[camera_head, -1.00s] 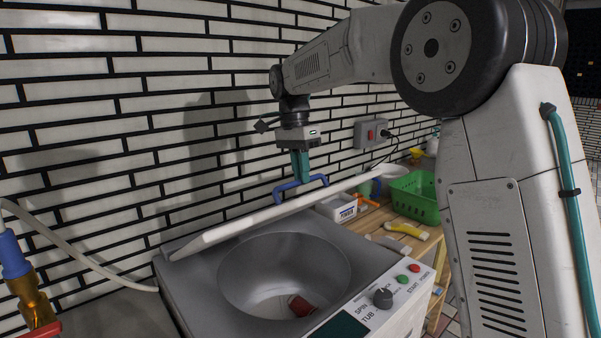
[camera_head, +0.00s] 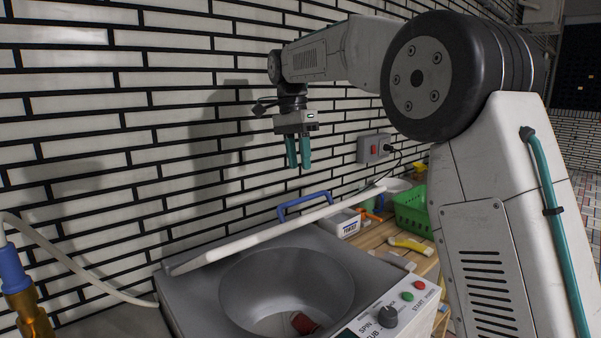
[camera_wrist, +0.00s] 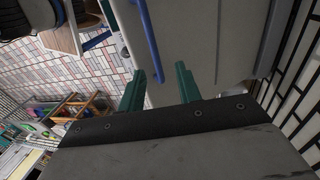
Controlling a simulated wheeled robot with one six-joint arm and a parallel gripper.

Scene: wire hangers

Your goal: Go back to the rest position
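My gripper (camera_head: 298,153) hangs in the air above the washing machine, with its two teal fingers pointing down and a narrow gap between them. In the wrist view the fingers (camera_wrist: 160,88) are apart with nothing between them. The blue handle (camera_head: 304,204) of the raised white lid (camera_head: 270,235) is below the fingers and apart from them. In the wrist view the blue handle (camera_wrist: 150,45) runs along the lid beyond the fingertips. The lid is tilted up at the back of the machine.
The open tub (camera_head: 265,285) holds a small red item (camera_head: 304,322). A knob and buttons sit on the front panel (camera_head: 390,312). A green basket (camera_head: 411,208) and a white box (camera_head: 342,223) stand on the wooden table at right. The tiled wall is close behind.

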